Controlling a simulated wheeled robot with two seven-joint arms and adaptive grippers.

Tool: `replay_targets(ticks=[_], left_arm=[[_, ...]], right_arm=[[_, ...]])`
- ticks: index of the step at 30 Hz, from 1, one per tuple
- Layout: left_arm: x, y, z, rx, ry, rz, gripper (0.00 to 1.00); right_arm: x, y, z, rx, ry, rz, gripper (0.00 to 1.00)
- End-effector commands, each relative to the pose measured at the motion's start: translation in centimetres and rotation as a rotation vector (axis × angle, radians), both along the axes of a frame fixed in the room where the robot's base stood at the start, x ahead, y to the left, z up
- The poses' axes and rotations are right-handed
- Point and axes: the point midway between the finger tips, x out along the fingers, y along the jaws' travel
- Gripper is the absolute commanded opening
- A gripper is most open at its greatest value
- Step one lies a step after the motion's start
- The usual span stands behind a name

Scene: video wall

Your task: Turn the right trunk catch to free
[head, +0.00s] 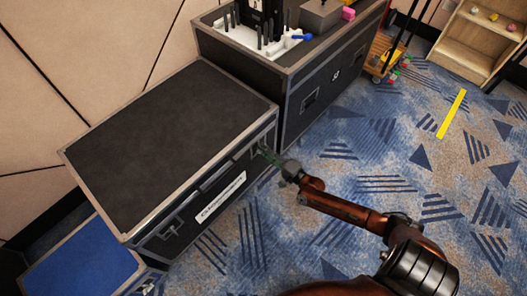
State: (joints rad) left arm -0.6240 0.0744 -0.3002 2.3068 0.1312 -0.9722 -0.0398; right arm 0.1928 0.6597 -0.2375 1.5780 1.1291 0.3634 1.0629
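The black trunk (165,130) with metal edges stands at the left, lid closed, a white label (221,197) on its front. My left gripper is out of view.
A second black case (325,90) stands behind, carrying a white tray (274,48) and tools. A blue-topped box (88,262) is at the lower left. A yellow cart (382,55) and wooden shelf (470,50) stand at the back right.

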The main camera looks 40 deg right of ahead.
Motion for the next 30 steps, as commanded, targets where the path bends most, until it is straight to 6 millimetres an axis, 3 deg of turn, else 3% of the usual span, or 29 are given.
replay_targets(ticks=[7,17,30], left_arm=[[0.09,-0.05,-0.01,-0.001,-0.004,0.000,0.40],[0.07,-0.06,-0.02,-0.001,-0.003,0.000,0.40],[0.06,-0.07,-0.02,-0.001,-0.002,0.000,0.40]], right_arm=[[0.10,0.00,0.04,0.000,0.000,0.000,0.22],[0.09,0.03,0.01,0.000,0.000,0.000,0.00],[0.28,0.21,0.10,-0.003,-0.001,0.003,0.00]])
